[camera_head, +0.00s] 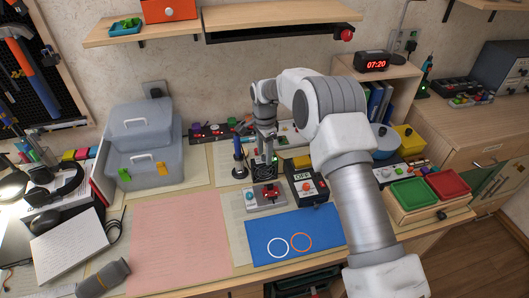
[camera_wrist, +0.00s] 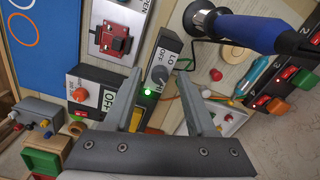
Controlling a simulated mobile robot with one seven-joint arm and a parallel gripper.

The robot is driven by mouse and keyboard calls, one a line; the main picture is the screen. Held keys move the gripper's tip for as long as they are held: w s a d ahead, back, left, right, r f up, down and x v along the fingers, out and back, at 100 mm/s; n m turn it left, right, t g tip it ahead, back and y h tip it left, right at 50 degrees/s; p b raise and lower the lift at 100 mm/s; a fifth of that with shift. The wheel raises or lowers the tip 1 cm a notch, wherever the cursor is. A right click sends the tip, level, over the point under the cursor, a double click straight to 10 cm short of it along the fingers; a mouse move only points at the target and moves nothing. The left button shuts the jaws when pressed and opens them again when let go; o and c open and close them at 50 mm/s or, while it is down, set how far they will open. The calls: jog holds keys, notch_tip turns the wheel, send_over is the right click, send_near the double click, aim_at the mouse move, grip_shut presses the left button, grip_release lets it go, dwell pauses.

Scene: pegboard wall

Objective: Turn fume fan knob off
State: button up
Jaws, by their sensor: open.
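The fume fan knob (camera_wrist: 160,73) is a grey round dial on a panel marked with LO and other lettering, partly hidden in the wrist view. A lit green light (camera_wrist: 147,91) is beside it. My gripper (camera_wrist: 158,80) is open, its two grey fingers spread on either side of the knob in that view; I cannot tell whether they touch it. In the head view my gripper (camera_head: 263,157) points down over the small black fan unit (camera_head: 262,172). The knob is not clear in the head view.
A blue soldering iron (camera_wrist: 248,32) stands close by, in the head view (camera_head: 239,160) left of the fan. A box marked OFF (camera_head: 306,185) and a red switch box (camera_head: 267,195) are in front. A blue mat (camera_head: 295,240) lies nearer. A shelf (camera_head: 285,24) hangs above.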

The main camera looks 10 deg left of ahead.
grip_shut()
